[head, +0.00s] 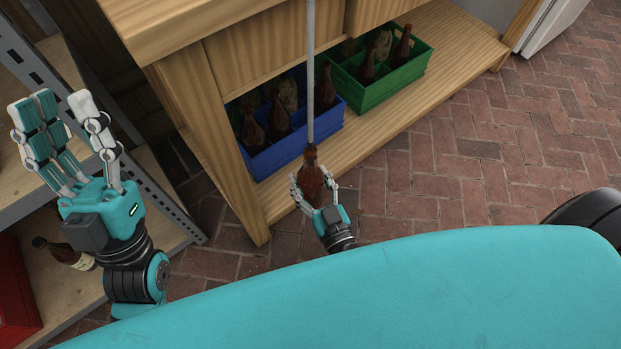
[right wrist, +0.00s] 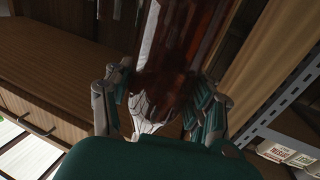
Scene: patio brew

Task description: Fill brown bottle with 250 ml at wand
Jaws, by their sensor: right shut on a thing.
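A brown bottle (head: 312,180) stands upright in my right gripper (head: 315,192), which is shut around its body. In the right wrist view the bottle (right wrist: 185,50) fills the middle, with my right gripper's fingers (right wrist: 160,100) on both sides of it. The wand (head: 310,80) is a thin grey rod that comes down from above. Its lower end meets the bottle's mouth; I cannot tell how far inside it reaches. The liquid level in the bottle cannot be made out. My left gripper (head: 72,135) is open and empty at the left, with its fingers pointing up.
A blue crate (head: 300,142) and a green crate (head: 385,88) with brown bottles stand on the wooden bench's low shelf (head: 445,75). A metal rack (head: 160,190) stands at the left, with a bottle (head: 65,252) lying on it. The brick floor (head: 480,150) at right is clear.

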